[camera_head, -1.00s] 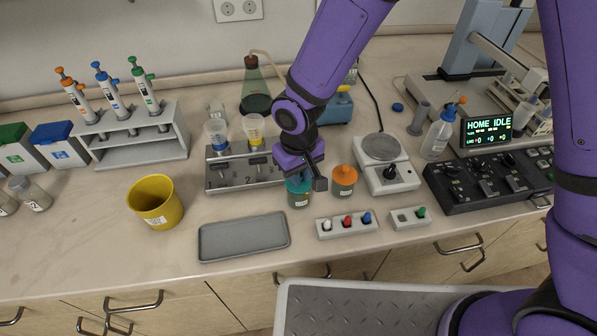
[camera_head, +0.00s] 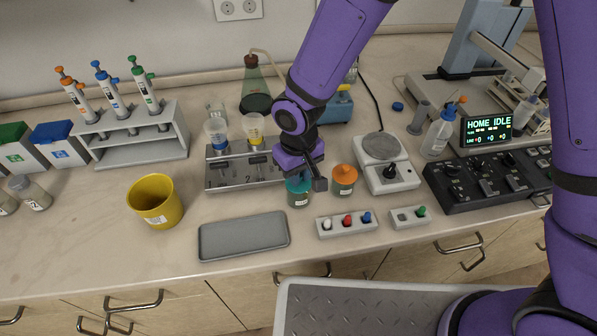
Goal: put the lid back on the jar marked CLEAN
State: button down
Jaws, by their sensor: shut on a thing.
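A small jar (camera_head: 299,200) with a white label stands on the bench at centre, a teal lid (camera_head: 297,183) at its top. My gripper (camera_head: 300,177) is directly above this jar and shut on the teal lid. The fingers partly cover the lid, and I cannot tell whether it sits fully on the rim. A second jar (camera_head: 343,189) with an orange lid (camera_head: 344,173) stands just to the right, apart from the first. The label writing on both jars is too small to read, so I cannot tell which is marked CLEAN.
A grey tray (camera_head: 243,237) and a block with coloured pegs (camera_head: 347,224) lie in front. A yellow bucket (camera_head: 155,201) stands left. A loose blue cap (camera_head: 397,106) lies at the back right.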

dwell(0.4)
jog(key=c, duration=0.5)
grip_release()
jog(key=shift+r, duration=3.5)
grip_shut()
